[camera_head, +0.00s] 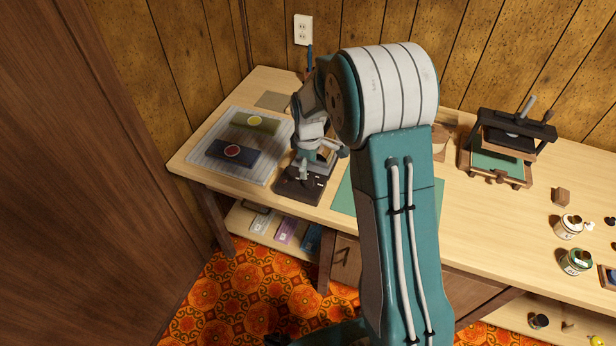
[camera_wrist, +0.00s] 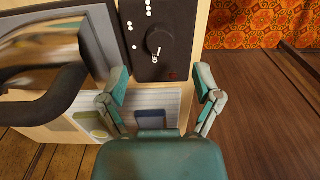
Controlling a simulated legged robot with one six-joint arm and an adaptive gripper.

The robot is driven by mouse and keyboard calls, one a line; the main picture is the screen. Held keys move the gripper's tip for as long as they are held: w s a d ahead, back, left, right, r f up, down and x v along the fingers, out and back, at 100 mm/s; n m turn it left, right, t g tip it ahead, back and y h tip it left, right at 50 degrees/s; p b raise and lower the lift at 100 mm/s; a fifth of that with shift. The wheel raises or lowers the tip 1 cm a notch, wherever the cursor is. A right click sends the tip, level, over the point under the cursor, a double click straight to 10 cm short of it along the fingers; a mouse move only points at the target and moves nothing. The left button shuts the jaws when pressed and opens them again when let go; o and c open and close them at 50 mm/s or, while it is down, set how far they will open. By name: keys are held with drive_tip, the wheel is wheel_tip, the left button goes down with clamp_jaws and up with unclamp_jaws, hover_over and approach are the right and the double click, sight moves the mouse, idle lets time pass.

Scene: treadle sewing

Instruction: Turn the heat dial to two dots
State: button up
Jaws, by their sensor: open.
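The heat dial (camera_wrist: 158,43) is a round black knob on a black control panel (camera_wrist: 139,68). White dots in groups lie on the panel to the left of and above the knob in the wrist view. A short white mark on the knob points toward the bottom of that picture, away from the dot groups. My gripper (camera_wrist: 161,72) is open, with its two teal-and-grey fingers apart on either side of the panel's near end. No contact with the knob shows. In the head view the panel (camera_head: 291,186) sits at the table's front edge, under my gripper (camera_head: 318,163), which partly hides it.
A dark handle and a blurred plate (camera_wrist: 50,45) stand beside the panel in the wrist view. A small press (camera_head: 505,145) and jars (camera_head: 568,227) stand on the right of the table (camera_head: 455,225).

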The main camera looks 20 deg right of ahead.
sight(308, 180)
wheel_tip(308, 180, down, 6)
drive_tip(key=shift+r, duration=0.1)
clamp_jaws()
